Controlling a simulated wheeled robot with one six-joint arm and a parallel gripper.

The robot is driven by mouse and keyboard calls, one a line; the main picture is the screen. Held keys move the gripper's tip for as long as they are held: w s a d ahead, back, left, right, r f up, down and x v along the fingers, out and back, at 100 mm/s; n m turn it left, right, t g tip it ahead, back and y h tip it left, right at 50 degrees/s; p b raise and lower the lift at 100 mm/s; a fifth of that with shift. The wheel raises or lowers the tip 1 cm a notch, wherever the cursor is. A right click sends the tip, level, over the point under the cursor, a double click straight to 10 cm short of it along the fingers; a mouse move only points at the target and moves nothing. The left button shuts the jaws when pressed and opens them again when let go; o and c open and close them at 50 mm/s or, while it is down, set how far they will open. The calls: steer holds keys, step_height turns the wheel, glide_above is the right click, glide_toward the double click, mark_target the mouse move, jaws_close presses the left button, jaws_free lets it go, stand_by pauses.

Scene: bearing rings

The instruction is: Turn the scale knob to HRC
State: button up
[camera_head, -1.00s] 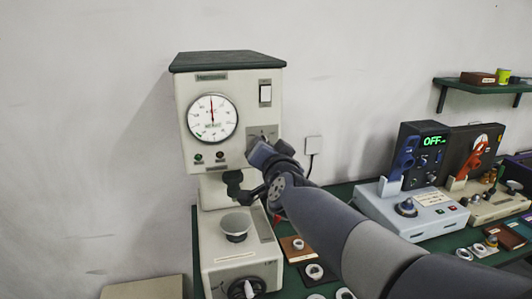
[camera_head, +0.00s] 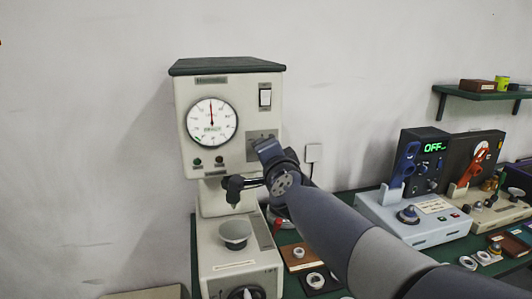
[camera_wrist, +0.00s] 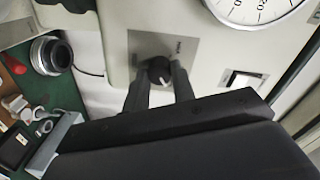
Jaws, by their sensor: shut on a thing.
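The cream hardness tester (camera_head: 225,140) with a green top stands against the wall. Its scale knob (camera_wrist: 160,74) is a small dark knob with a light pointer mark, on a grey plate (camera_wrist: 172,44) in the wrist view. My gripper (camera_wrist: 160,80) is shut on the knob, one finger on each side. In the head view my gripper (camera_head: 266,148) reaches the tester's right front and hides the knob. The plate's lettering is too small to read. The round dial (camera_head: 212,121) has its needle pointing up.
A white rocker switch (camera_head: 265,97) is above the knob plate. The anvil (camera_head: 236,232) and a handwheel (camera_head: 246,293) are below. Rings on pads (camera_head: 298,253) lie on the green bench at right, before a blue-grey instrument (camera_head: 405,215).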

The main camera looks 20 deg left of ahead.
steer(key=o, duration=1)
steer(key=v, duration=1)
steer(key=shift+s+d+p, duration=0.25)
steer(key=shift+s+p, duration=0.1)
steer(key=x, duration=1.1)
steer(key=shift+b, duration=0.35)
